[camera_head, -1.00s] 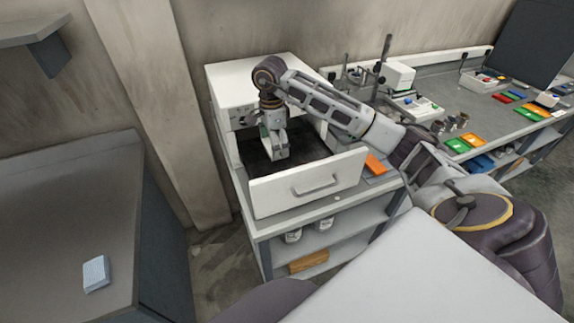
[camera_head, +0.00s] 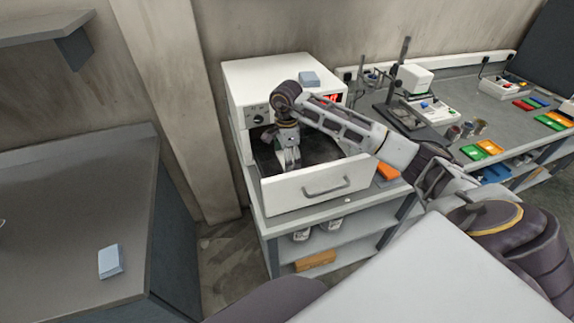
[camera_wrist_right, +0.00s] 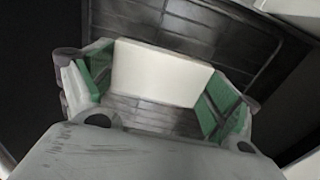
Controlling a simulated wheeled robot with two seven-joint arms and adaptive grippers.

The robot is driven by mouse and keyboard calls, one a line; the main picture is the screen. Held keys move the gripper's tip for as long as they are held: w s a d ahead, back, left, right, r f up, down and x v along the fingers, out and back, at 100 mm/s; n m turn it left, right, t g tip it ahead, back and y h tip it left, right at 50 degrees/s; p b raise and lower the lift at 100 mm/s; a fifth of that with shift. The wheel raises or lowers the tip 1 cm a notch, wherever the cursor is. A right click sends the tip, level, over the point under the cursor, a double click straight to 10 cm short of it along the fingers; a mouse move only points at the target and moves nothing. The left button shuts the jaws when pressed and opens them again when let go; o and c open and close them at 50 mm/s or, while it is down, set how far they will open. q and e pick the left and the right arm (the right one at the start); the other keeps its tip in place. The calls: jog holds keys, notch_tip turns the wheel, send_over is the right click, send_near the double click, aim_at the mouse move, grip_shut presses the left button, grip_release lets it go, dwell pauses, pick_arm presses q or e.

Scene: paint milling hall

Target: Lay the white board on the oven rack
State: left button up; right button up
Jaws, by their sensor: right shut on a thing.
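The white board (camera_wrist_right: 160,73) is a plain pale rectangle between the green finger pads of my right gripper (camera_wrist_right: 157,92) in the right wrist view. The gripper is shut on it. The dark barred oven rack (camera_wrist_right: 230,35) lies behind and below the board; I cannot tell whether they touch. In the head view my right gripper (camera_head: 288,160) points down into the pulled-out white drawer (camera_head: 318,186) of the oven (camera_head: 250,84), where the dark rack (camera_head: 322,150) shows beside it. The board is hard to make out there. My left gripper is not in view.
A blue-grey block (camera_head: 309,79) sits on top of the oven. An orange piece (camera_head: 388,171) lies right of the drawer. A light blue block (camera_head: 111,261) stands on the grey table (camera_head: 60,220) at left. Bench equipment (camera_head: 412,95) stands at right.

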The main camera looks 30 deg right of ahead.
jog(key=shift+f+p, duration=0.3)
jog(key=shift+f, duration=1.55)
jog(key=shift+f, duration=0.15)
jog(key=o, duration=0.9)
jog(key=shift+r+b, duration=0.95)
jog(key=shift+r, duration=5.2)
